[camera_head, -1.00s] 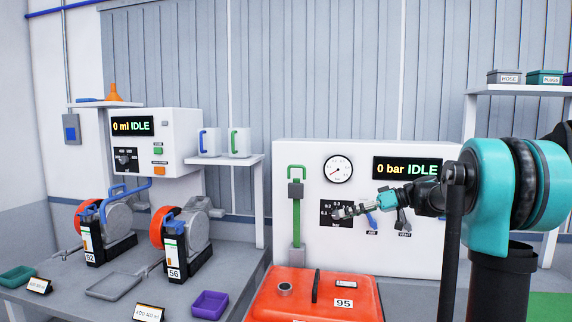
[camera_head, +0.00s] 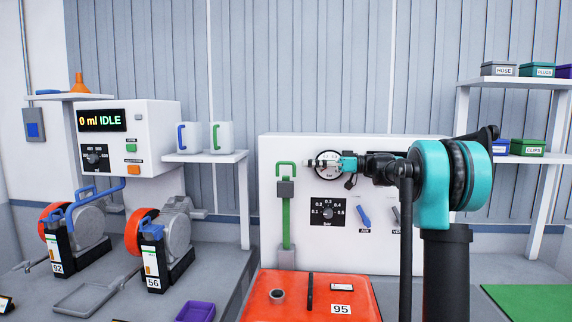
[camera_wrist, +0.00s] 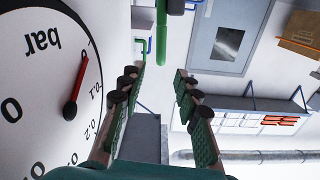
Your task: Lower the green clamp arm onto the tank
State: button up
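The green clamp arm (camera_head: 286,222) stands upright at the left of the white panel, with a loop handle at its top and a grey block below the loop. The orange tank (camera_head: 262,308), labelled 95, lies in front of and below it. My gripper (camera_head: 322,162) is raised in front of the pressure gauge, to the right of the clamp handle and pointing left toward it. In the wrist view, its green-padded fingers (camera_wrist: 161,78) are apart with nothing between them. The green handle (camera_wrist: 161,40) shows ahead of the fingertips, not touched.
The white panel (camera_head: 268,240) bears a gauge, a dial (camera_head: 328,211) and a blue lever (camera_head: 364,214). The tank top has a grey port (camera_head: 277,295) and a black handle. Pumps and mugs stand at left; boxes sit on shelves at right.

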aim_at(292, 163)
jog(key=a, duration=0.8)
jog(key=shift+w+a, duration=0.1)
jog(key=shift+a, duration=0.2)
jog(key=shift+c, duration=0.2)
grip_shut()
